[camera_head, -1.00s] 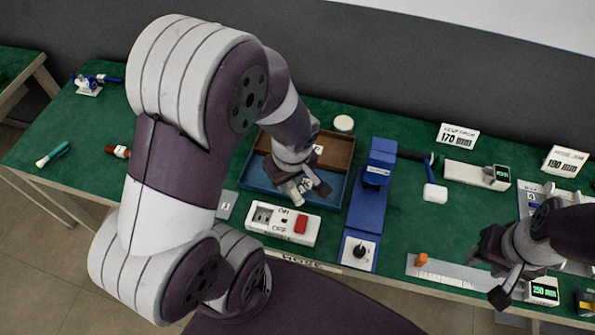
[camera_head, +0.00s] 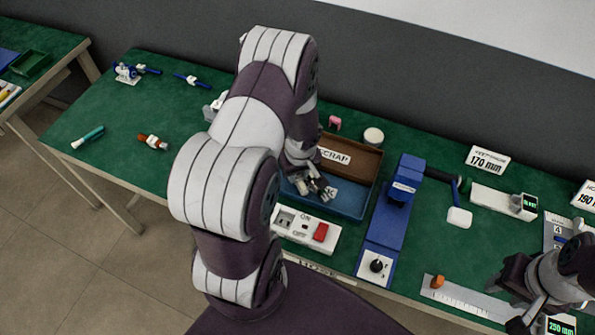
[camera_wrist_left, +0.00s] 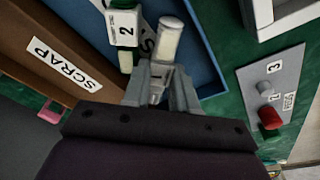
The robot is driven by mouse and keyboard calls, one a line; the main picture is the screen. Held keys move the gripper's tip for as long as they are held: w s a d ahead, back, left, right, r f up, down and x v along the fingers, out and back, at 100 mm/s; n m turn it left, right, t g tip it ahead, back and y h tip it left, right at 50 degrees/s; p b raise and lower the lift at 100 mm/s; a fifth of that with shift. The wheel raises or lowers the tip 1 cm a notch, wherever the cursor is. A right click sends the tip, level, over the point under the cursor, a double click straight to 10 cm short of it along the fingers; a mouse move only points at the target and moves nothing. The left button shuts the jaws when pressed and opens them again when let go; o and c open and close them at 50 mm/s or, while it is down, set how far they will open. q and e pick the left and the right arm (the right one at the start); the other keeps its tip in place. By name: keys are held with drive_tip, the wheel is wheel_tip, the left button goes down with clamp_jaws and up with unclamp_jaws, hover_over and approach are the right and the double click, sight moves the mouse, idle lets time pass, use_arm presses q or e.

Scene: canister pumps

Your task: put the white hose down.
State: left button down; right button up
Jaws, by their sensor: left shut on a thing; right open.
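The white hose (camera_wrist_left: 170,38) is a short pale cylinder in the left wrist view. My left gripper (camera_wrist_left: 163,85) is shut on its near end, and the hose points away over the blue tray (camera_wrist_left: 205,45). Whether it touches the tray floor I cannot tell. In the head view my left gripper (camera_head: 318,190) is low over the blue tray (camera_head: 352,211), and my arm hides part of the tray. A white piece labelled 2 (camera_wrist_left: 123,28) with green parts lies beside the hose. My right gripper (camera_head: 518,296) is open at the lower right.
The brown SCRAP tray (camera_head: 365,163) adjoins the blue tray behind. A white switch box (camera_head: 305,231) stands in front, and a blue press (camera_head: 388,225) stands to the right. A ruler (camera_head: 460,300) lies near the front edge. The table's left part has free room.

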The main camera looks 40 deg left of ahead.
sight(301, 182)
use_arm(q)
drive_tip(key=shift+f, duration=0.2)
drive_tip(key=c, duration=1.2)
unclamp_jaws()
drive_tip(key=shift+r, duration=0.1)
wheel_tip(301, 182, up, 12)
drive_tip(key=s+d+p, duration=0.1)
drive_tip(key=d, duration=0.1)
drive_tip(key=s+d+r+m, duration=0.2)
drive_tip(key=d+m, duration=0.1)
drive_tip(key=m, duration=0.1)
drive_tip(key=s+d+r+m+h, duration=0.1)
drive_tip(key=s+d+r+m, duration=0.1)
drive_tip(key=d+m, duration=0.2)
drive_tip(key=s+d+r+m, duration=0.2)
drive_tip(key=d+m, duration=0.2)
drive_tip(key=shift+r+h, duration=0.2)
drive_tip(key=shift+h, duration=0.1)
